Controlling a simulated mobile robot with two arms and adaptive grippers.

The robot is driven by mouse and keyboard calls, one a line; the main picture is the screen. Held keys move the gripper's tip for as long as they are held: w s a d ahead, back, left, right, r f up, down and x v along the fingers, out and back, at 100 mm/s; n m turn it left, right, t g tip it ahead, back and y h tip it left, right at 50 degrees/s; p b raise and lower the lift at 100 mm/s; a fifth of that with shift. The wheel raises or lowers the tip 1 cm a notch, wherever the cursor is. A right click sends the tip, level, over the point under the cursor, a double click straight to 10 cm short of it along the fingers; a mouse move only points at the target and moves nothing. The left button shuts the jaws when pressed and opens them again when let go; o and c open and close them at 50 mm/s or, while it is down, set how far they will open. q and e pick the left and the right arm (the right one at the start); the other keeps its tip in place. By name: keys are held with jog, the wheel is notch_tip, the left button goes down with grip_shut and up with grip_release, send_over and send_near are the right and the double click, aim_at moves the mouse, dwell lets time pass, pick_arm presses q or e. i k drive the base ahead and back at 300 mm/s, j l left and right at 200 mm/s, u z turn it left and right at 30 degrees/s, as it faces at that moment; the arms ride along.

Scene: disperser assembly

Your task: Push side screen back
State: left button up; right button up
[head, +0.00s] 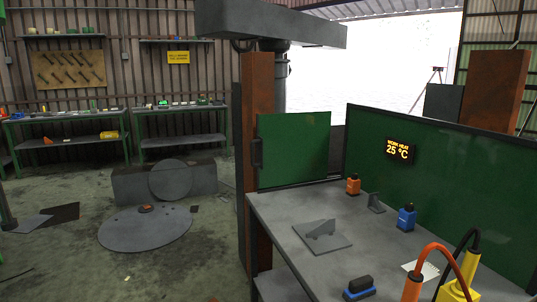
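The side screen, a green panel in a dark frame (293,148), stands upright at the far left end of the worktable. A dark handle (256,152) sits on its left edge, close to a rusty brown post (255,215). A larger green screen (450,180) runs along the right side of the table and carries a display reading 25 °C (399,151). Neither of my grippers shows in the head view, so nothing is seen touching the side screen.
The grey worktable (270,222) holds a flat plate with an upright piece (321,235), an orange object (353,185), blue objects (406,217) and a yellow unit with hoses (461,290). A round plate (145,232) lies on the floor at left; floor around it is mostly open.

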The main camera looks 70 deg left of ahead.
aim_at(293, 148)
jog(key=i+u, duration=0.15)
jog(key=u, duration=0.25)
jog(key=i+u, duration=0.15)
jog(key=u, duration=0.25)
jog(key=i+u, duration=0.15)
jog(key=u, duration=1.7)
